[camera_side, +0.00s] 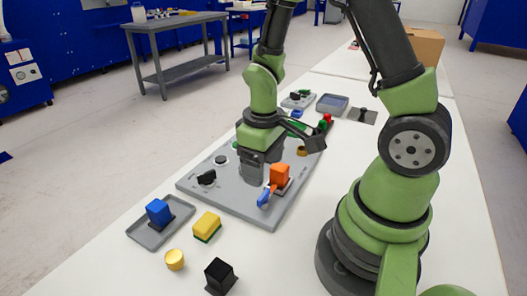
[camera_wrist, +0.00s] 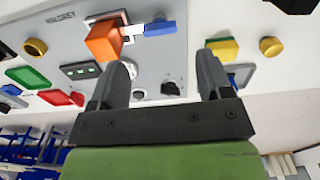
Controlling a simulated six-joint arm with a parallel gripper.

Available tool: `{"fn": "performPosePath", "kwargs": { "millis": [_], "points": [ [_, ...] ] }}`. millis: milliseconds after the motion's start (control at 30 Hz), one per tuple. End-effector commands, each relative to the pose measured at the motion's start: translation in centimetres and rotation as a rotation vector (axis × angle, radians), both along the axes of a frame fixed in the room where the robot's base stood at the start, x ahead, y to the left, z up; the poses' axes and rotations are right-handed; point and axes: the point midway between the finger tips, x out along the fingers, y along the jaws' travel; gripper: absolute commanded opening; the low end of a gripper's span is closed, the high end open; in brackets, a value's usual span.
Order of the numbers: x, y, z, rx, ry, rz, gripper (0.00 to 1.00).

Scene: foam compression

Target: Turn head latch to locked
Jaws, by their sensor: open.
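A grey panel (camera_side: 232,197) lies on the white table. An orange block (camera_side: 279,175) stands near its front right edge, with a small blue piece (camera_side: 264,196) beside it that may be the head latch; no label confirms this. In the wrist view a pale bar lies between the orange block (camera_wrist: 103,41) and the blue piece (camera_wrist: 160,28). A black knob (camera_side: 206,177) sits on the panel's left part. My gripper (camera_side: 251,180) points down over the panel, left of the orange block. Its fingers (camera_wrist: 160,68) are apart with nothing between them.
A blue block (camera_side: 158,212) stands in a grey tray (camera_side: 145,237) at front left. A yellow block (camera_side: 207,225), a yellow cylinder (camera_side: 175,259) and a black block (camera_side: 219,275) stand nearby. Red and green parts (camera_side: 325,121) and small trays (camera_side: 332,104) lie behind my gripper.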

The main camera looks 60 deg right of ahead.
Motion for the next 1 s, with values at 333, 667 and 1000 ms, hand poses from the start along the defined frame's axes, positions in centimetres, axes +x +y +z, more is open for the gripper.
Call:
{"fn": "performPosePath", "kwargs": {
  "millis": [333, 667, 1000],
  "points": [
    [0.0, 0.0, 2.7, 0.000, 0.000, 0.001, 0.72],
    [0.0, 0.0, 3.0, 0.000, -0.007, -0.003, 0.72],
    [-1.0, 1.9, 11.4, 0.052, -0.255, -0.163, 0.72]
  ]
}}
